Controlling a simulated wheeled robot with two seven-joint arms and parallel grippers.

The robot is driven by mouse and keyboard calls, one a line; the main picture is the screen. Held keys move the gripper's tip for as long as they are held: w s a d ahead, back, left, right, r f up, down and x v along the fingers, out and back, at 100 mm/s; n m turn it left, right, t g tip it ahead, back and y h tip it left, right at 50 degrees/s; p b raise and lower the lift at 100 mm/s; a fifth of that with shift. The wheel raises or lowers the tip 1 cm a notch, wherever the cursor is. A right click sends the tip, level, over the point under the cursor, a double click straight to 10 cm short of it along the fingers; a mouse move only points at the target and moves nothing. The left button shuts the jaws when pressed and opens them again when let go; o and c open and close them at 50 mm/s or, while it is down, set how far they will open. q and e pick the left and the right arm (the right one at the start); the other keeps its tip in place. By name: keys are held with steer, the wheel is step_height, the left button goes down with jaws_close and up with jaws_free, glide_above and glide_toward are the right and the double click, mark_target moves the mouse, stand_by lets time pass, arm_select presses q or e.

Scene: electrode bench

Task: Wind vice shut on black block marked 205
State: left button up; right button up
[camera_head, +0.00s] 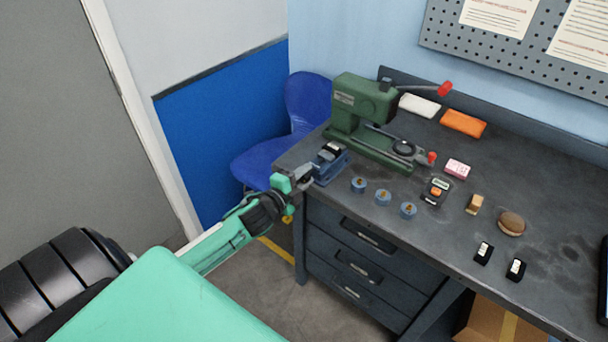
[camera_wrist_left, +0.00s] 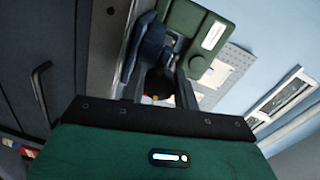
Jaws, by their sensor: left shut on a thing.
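The small blue vice (camera_head: 331,166) stands at the near left corner of the bench, beside the green machine. A black block with a white top patch (camera_head: 331,150) sits between its jaws; I cannot read its number. My left gripper (camera_head: 302,176) reaches in from the left and is shut at the vice's outer end, on what seems to be its handle, mostly hidden by the fingers. In the left wrist view the vice (camera_wrist_left: 151,40) shows beyond my fingers (camera_wrist_left: 162,88). My right gripper is not in view.
A green machine (camera_head: 362,112) with red-knobbed levers stands behind the vice. Several blue round pieces (camera_head: 383,197), a black device (camera_head: 435,192), two black blocks (camera_head: 483,253) (camera_head: 515,269) and a brown round thing (camera_head: 511,224) lie on the bench (camera_head: 560,185). A blue chair (camera_head: 303,110) stands behind.

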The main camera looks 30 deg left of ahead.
arm_select(q)
steer(key=shift+f+m, duration=0.2)
steer(key=shift+m, duration=0.9)
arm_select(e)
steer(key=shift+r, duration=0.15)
arm_select(q)
steer(key=shift+s, duration=0.1)
steer(key=o, duration=0.9)
steer(key=shift+o, duration=0.2)
steer(key=s+r+b, duration=0.1)
steer(key=s+b, duration=0.1)
steer(key=s, duration=1.1)
steer(key=shift+s+a, duration=0.3)
steer(key=shift+a, duration=0.1)
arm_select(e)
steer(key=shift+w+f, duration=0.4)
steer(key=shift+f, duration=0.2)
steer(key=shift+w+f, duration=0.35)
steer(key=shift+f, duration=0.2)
